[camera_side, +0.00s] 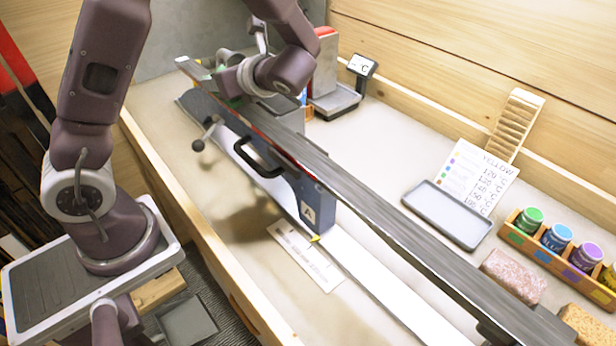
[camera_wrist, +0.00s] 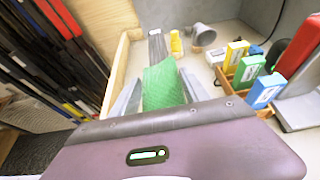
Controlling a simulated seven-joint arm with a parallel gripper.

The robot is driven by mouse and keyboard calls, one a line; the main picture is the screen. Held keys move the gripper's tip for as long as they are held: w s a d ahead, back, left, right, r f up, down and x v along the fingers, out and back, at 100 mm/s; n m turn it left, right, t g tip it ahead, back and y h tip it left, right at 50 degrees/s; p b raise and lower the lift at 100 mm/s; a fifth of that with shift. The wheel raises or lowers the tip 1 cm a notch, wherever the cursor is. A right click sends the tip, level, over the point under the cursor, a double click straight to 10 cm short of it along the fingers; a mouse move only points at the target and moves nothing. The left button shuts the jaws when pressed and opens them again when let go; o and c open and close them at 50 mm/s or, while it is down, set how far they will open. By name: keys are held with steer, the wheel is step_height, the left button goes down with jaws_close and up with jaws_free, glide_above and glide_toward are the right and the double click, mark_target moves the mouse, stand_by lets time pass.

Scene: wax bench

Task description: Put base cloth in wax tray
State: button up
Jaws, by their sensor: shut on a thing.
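In the wrist view a green cloth (camera_wrist: 163,88) stands between the two grey fingers of my gripper (camera_wrist: 158,90), which is shut on it. In the side view the gripper is mostly hidden near the far left end of a long ski-like bar, and the cloth is hard to make out. A wooden tray (camera_wrist: 229,70) with yellow, green and blue wax blocks is right of the gripper in the wrist view. The cloth is apart from this tray. I cannot tell for sure that this is the wax tray.
The long bar (camera_side: 385,210) lies across the bench on a blue vise (camera_side: 308,199) with a black handle. An empty shallow grey tray (camera_side: 447,214), a paper chart (camera_side: 480,172) and a wooden rack of jars (camera_side: 545,257) are at right. Bare bench lies between.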

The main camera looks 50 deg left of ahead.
mark_target(247, 108)
steer(key=a, duration=0.4)
steer(key=shift+a, duration=0.2)
steer(key=d, duration=1.2)
steer(key=a, duration=1.1)
steer(key=shift+a, duration=0.35)
steer(key=d, duration=0.7)
steer(key=shift+w+a, duration=0.1)
